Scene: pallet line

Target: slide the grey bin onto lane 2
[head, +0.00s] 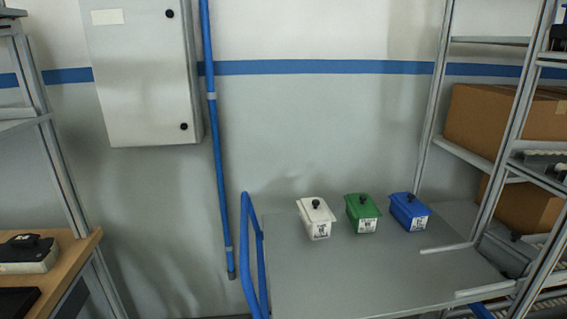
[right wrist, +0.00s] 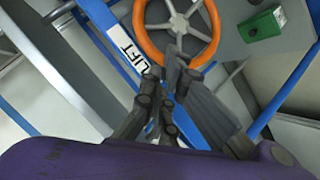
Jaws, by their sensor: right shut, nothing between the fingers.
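A pale grey-white bin (head: 317,217) with a black knob on its lid stands upright on a grey cart deck (head: 350,275) in the head view. It is the leftmost of three bins. No lane number is readable, so I cannot tell which is lane 2. My right gripper (right wrist: 172,75) shows only in the right wrist view. It is shut and empty, in front of an orange handwheel (right wrist: 180,56) beside a label reading LIFT (right wrist: 135,45). I cannot tell whether it touches the wheel. My left gripper is not in view.
A green bin (head: 362,213) and a blue bin (head: 409,212) stand right of the pale bin. A metal rack (head: 436,100) with cardboard boxes (head: 490,120) is at the right. A blue rail (head: 247,250) edges the cart's left. The deck's front is clear.

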